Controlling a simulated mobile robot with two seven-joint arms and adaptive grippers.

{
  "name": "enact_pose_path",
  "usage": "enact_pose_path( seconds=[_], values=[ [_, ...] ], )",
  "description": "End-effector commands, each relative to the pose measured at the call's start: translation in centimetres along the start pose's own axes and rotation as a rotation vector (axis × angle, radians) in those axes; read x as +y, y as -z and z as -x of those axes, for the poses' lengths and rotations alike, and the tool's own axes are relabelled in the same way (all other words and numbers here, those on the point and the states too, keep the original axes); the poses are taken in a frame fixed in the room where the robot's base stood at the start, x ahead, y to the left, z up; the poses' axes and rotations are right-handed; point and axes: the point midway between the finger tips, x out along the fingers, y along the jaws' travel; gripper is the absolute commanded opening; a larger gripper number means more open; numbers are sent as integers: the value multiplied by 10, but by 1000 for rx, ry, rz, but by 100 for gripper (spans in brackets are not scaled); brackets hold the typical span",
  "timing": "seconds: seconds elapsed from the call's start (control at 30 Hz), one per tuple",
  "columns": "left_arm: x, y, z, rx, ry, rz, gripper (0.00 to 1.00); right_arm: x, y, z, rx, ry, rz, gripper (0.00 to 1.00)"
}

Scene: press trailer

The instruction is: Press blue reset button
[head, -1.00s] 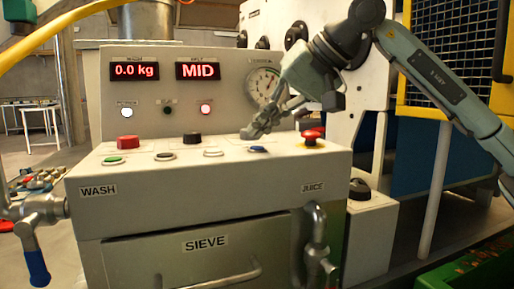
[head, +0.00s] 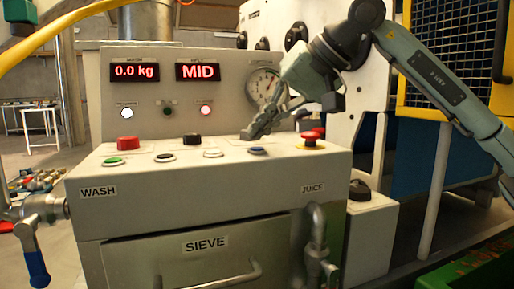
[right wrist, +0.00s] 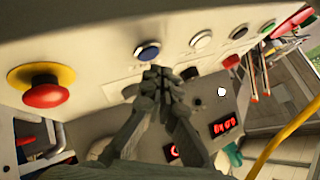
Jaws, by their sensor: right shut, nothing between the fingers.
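The blue button (head: 257,150) is a small round cap in a pale ring on the sloped top of the grey control panel. My right gripper (head: 249,136) is shut and empty, its fingertips just behind the blue button, pointing down toward the panel. In the right wrist view the blue button (right wrist: 148,51) lies just beyond the fingertips (right wrist: 158,74), with a small gap showing in the picture. I cannot tell whether they touch the panel. My left gripper is not in view.
A red mushroom button (head: 312,138) on a yellow base stands to the right of the blue button. White (head: 213,153), black-ringed (head: 165,157) and green (head: 114,161) buttons lie to the left. A red knob (head: 128,142) and a black knob (head: 192,139) stand behind them.

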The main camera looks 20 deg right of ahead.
Motion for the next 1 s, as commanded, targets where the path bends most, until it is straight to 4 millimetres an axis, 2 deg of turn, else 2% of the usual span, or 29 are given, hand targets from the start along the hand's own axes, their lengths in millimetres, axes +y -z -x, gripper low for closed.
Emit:
enact_pose_path(
  seconds=[1.0],
  values=[
    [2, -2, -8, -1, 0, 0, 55, 6, -6, -9, 0, 0, 0, 0]
  ],
)
